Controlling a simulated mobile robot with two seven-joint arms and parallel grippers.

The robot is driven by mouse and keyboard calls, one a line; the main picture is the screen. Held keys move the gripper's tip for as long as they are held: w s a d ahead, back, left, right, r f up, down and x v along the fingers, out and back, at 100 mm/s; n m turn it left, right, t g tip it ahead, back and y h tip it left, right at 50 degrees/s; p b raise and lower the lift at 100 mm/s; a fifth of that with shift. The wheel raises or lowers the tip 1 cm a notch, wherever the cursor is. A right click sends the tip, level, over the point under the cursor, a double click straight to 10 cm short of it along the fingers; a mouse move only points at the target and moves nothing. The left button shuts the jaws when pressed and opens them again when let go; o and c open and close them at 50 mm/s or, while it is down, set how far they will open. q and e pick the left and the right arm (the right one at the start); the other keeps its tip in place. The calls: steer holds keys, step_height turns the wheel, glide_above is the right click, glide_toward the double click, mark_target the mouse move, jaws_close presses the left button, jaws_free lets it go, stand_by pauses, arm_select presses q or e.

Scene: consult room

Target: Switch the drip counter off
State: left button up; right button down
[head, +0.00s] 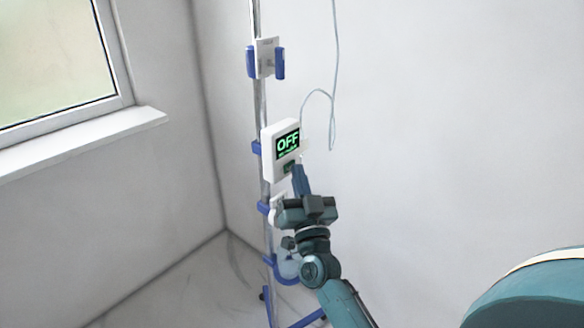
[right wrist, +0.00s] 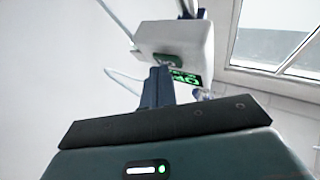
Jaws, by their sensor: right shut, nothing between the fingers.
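The drip counter (head: 268,150) is a white box clamped to the upright metal drip pole (head: 264,103). Its screen (head: 288,143) shows OFF in bright green letters. A dark green button (head: 289,167) sits on its face below the screen. My right gripper (head: 300,172) is shut and empty, with its fingertips just in front of the lower part of the counter, near the button. In the right wrist view the counter (right wrist: 170,38) is just beyond the fingertips (right wrist: 158,72); I cannot tell whether they touch it. My left gripper is not in view.
A white holder with blue clips (head: 265,60) is higher on the pole. A thin clear tube (head: 334,80) hangs at its right. The blue pole base (head: 300,322) stands on the floor. A window sill (head: 80,140) is at left. The wall space at right is clear.

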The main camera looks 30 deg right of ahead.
steer(key=shift+s, duration=0.1)
steer(key=shift+s+d+p, duration=0.3)
steer(key=shift+s+p, duration=0.05)
steer(key=shift+s, duration=0.3)
steer(key=shift+s+d+p, duration=0.25)
steer(key=shift+s+d, duration=0.05)
steer(key=shift+s, duration=0.5)
steer(key=shift+s+d+p, duration=0.25)
steer(key=shift+s+d, duration=0.1)
steer(key=shift+s, duration=0.4)
steer(key=shift+s+d+p, duration=0.25)
steer(key=shift+s+d, duration=0.05)
steer(key=shift+s, duration=0.5)
